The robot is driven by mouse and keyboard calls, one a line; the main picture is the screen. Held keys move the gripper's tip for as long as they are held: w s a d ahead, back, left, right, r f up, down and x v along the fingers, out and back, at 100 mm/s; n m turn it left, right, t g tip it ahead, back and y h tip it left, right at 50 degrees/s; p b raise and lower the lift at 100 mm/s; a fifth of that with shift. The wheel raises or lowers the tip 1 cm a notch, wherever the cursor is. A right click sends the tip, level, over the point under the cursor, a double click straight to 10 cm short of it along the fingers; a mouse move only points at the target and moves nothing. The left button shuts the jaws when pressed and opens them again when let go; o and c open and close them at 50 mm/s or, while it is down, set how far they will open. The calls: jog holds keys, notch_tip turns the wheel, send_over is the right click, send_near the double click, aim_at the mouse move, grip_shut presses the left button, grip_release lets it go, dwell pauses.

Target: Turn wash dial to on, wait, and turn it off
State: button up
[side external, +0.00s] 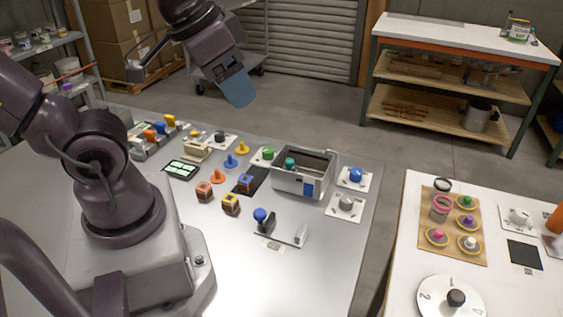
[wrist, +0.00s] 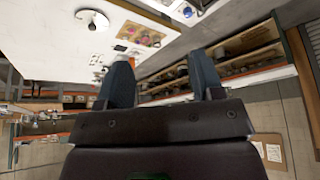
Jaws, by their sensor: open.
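No label naming the wash dial is readable, so I cannot tell which knob it is. Candidates in the side view are a blue knob (side external: 355,175) and a grey knob (side external: 346,203) on white plates at the metal table's right edge. Others are a black knob on a white plate (side external: 220,136) and a round white numbered dial (side external: 448,293) with a black knob on the right table. That dial also shows in the wrist view (wrist: 92,19). My gripper (side external: 237,88) is raised well above the table's far side, clear of every knob. Its fingers (wrist: 162,78) are apart and empty.
A grey open bin (side external: 300,187) stands among coloured pegs and small blocks on the metal table (side external: 310,285). The right table (side external: 405,235) carries a tan board (side external: 455,255) with coloured pieces. A floor gap separates the tables. A shelved workbench (side external: 470,40) stands behind.

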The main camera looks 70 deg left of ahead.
jog(key=w+a+f+n+g, duration=0.3)
jog(key=w+a+f+g, duration=0.2)
jog(key=w+a+f, duration=0.55)
jog(key=m, duration=0.6)
send_near(268, 150)
notch_tip(268, 150, down, 9)
jog(key=shift+w+a+f, duration=0.1)
jog(key=shift+a+f, duration=0.1)
jog(key=shift+f, duration=0.05)
jog(key=c, duration=0.9)
